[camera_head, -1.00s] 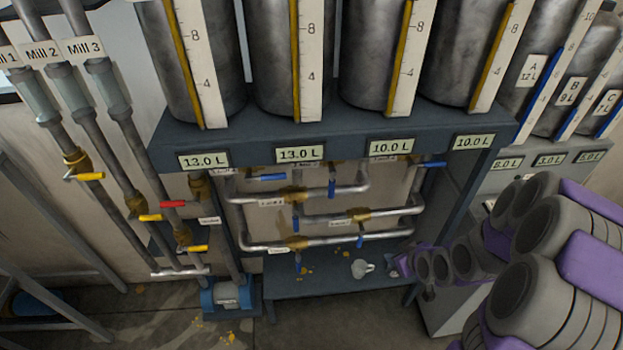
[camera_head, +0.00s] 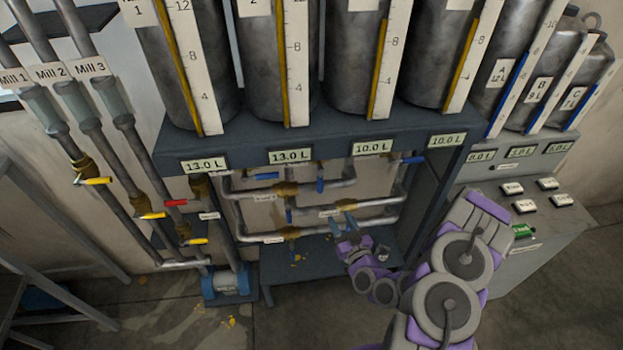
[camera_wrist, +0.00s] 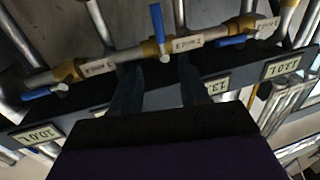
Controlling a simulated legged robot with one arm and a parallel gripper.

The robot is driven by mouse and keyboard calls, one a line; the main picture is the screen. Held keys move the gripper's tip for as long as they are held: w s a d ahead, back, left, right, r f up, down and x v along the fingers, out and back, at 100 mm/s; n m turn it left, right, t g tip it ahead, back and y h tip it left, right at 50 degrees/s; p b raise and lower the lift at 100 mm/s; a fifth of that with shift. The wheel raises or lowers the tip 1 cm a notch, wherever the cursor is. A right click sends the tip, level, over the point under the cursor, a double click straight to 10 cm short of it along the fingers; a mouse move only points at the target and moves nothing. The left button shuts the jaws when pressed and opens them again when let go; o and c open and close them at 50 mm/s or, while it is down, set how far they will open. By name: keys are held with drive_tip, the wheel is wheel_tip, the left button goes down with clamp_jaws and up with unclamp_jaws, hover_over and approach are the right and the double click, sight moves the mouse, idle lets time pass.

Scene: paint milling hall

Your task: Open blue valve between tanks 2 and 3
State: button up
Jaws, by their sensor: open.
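Several blue-handled valves sit on brass fittings in the pipework under the tanks. In the head view, one blue handle (camera_head: 267,176) lies along the upper left pipe and another (camera_head: 320,185) hangs down. My gripper (camera_head: 349,222) is at the middle pipe, by a brass fitting (camera_head: 349,205). In the wrist view my gripper (camera_wrist: 160,63) is open and empty. A blue handle (camera_wrist: 157,22) stands crosswise to its pipe, beyond the gap between the fingertips. Contact cannot be told. Two other blue handles (camera_wrist: 42,92) (camera_wrist: 231,41) lie at either side.
The tank shelf (camera_head: 300,133) overhangs the pipes, with level displays on its front. Mill pipes (camera_head: 140,175) with yellow and red handles stand at left. A pump (camera_head: 226,282) sits on the floor. A button console (camera_head: 530,225) stands at right. Front floor is open.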

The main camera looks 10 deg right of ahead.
drive_tip(key=b, duration=0.6)
approach(321, 184)
drive_tip(key=w+b, duration=0.1)
drive_tip(key=b, duration=0.2)
drive_tip(key=w+b, duration=0.2)
drive_tip(key=b, duration=0.1)
drive_tip(key=w+a+b, duration=0.1)
drive_tip(key=b, duration=0.3)
drive_tip(key=shift+w+f, duration=0.3)
drive_tip(key=shift+w, duration=0.05)
drive_tip(key=shift+w+r+b, duration=0.25)
drive_tip(key=shift+w+b, duration=0.05)
drive_tip(key=shift+b, duration=0.4)
drive_tip(key=shift+w+a+r, duration=0.1)
drive_tip(key=shift+w+a, duration=0.1)
drive_tip(key=shift+w, duration=1.25)
drive_tip(key=shift+w+a, duration=0.25)
drive_tip(key=shift+w, duration=1.15)
clamp_jaws()
